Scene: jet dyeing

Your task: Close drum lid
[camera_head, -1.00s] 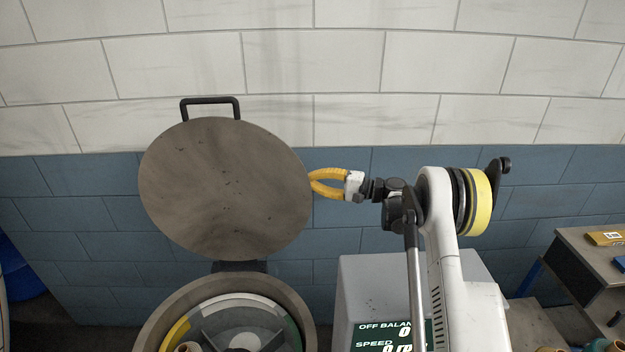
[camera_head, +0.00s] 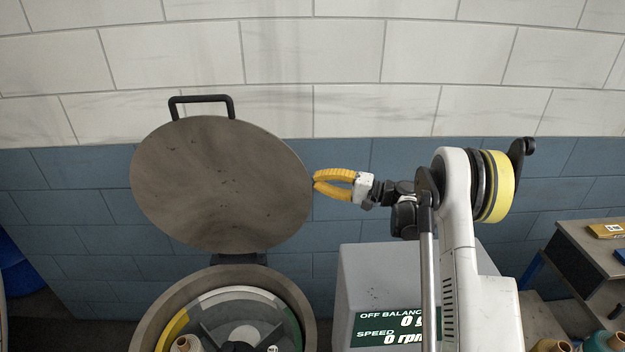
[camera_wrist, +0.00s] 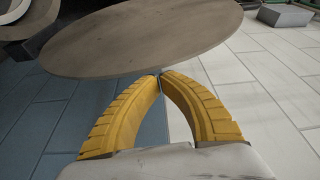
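The round grey-brown drum lid (camera_head: 221,185) stands raised on its hinge (camera_head: 238,259) behind the drum, with a black handle (camera_head: 201,101) at its top edge. The open drum (camera_head: 168,304) is below it. My gripper (camera_head: 315,183) has yellow fingers and points left at the lid's right edge. In the wrist view my gripper (camera_wrist: 160,75) has its fingertips together with nothing between them. The lid (camera_wrist: 140,35) spans the top of that view, just beyond the tips. I cannot tell whether the tips touch it.
A grey control box (camera_head: 378,267) with a display reading off balance and speed 0 rpm stands right of the drum, below my arm. A table (camera_head: 600,250) with small items is at the far right. Cones (camera_head: 185,344) sit inside the drum. A tiled wall is behind.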

